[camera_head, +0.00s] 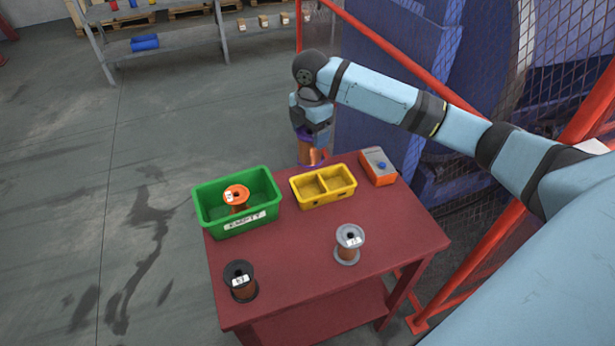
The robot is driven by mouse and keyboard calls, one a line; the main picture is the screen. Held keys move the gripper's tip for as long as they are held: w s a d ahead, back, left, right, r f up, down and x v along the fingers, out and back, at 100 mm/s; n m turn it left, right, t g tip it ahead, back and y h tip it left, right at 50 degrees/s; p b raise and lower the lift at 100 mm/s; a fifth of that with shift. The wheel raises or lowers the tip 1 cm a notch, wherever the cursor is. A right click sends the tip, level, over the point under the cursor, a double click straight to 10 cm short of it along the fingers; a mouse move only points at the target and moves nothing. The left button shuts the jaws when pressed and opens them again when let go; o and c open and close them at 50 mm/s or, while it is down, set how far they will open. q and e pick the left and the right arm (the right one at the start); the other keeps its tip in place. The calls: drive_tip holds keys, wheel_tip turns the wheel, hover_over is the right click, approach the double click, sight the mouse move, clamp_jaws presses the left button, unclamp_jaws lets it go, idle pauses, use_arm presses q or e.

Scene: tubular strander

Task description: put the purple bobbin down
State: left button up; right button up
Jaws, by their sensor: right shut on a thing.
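My right gripper (312,127) points down at the far edge of the red table, behind the yellow tray. It is shut on the purple bobbin (309,152), which has copper-coloured wire on it. The gripper covers the bobbin's top, and the bobbin's lower end shows near the table's back edge. I cannot tell whether the bobbin touches the table. My left gripper is not in view.
The red table (300,259) holds a green bin (207,221) labelled EMPTY with an orange bobbin (236,197) inside, an empty two-compartment yellow tray (326,201), an orange-grey box (378,167), a grey bobbin (348,245) and a black bobbin (240,282). Red guard rails (470,258) stand right.

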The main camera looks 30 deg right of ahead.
wheel_tip(320, 180, down, 15)
drive_tip(key=shift+w+r+p, duration=0.1)
drive_tip(key=shift+r+p, duration=0.1)
drive_tip(key=shift+p, duration=0.25)
drive_tip(key=o, duration=1.5)
drive_tip(key=shift+f, duration=0.15)
wheel_tip(320, 180, up, 12)
drive_tip(key=shift+b, duration=0.35)
